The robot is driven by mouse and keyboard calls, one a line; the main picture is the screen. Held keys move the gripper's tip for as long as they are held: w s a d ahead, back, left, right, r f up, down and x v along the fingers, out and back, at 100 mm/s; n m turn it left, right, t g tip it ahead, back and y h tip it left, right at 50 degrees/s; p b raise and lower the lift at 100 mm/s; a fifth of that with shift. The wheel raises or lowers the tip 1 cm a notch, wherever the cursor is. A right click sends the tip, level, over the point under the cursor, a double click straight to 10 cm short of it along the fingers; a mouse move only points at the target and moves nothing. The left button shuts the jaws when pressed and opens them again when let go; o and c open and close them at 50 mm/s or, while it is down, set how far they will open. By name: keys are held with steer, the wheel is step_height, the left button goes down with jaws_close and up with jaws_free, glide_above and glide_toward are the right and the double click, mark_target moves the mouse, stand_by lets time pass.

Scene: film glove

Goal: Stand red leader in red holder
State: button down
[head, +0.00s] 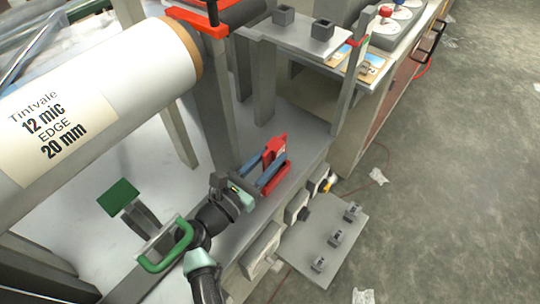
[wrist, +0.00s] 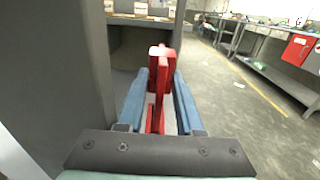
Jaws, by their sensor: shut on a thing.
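The red leader (head: 274,150) is a flat red piece with a pale patch, standing up between the blue fingers of my gripper (head: 272,170). In the wrist view, my gripper (wrist: 158,100) has a blue finger on each side of the red leader (wrist: 161,62). The gripper is shut on it, over the grey ledge. A lower red part (head: 278,181) shows beside the near finger in the head view. I cannot tell whether it is the red holder or more of the leader. Where the leader's lower end rests is hidden by the fingers.
A large white film roll (head: 95,105) fills the left. A grey post (head: 213,115) stands close left of my gripper. Grey square sockets (head: 322,29) sit on an upper shelf. A low shelf (head: 325,238) with several grey clips is at lower right. Open floor (head: 450,170) lies right.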

steer(key=shift+f+b, duration=0.45)
steer(key=shift+f, duration=0.3)
steer(key=shift+f+b, duration=2.1)
steer(key=shift+b, duration=0.3)
stand_by(0.9)
steer(key=shift+c, duration=2.4)
jaws_free()
steer(key=shift+r, duration=0.1)
steer(key=shift+a, duration=0.1)
steer(key=shift+s+a, duration=0.1)
steer(key=shift+a, duration=0.05)
steer(key=p+v, duration=0.1)
steer(key=v, duration=1.1)
steer(key=shift+s, duration=0.35)
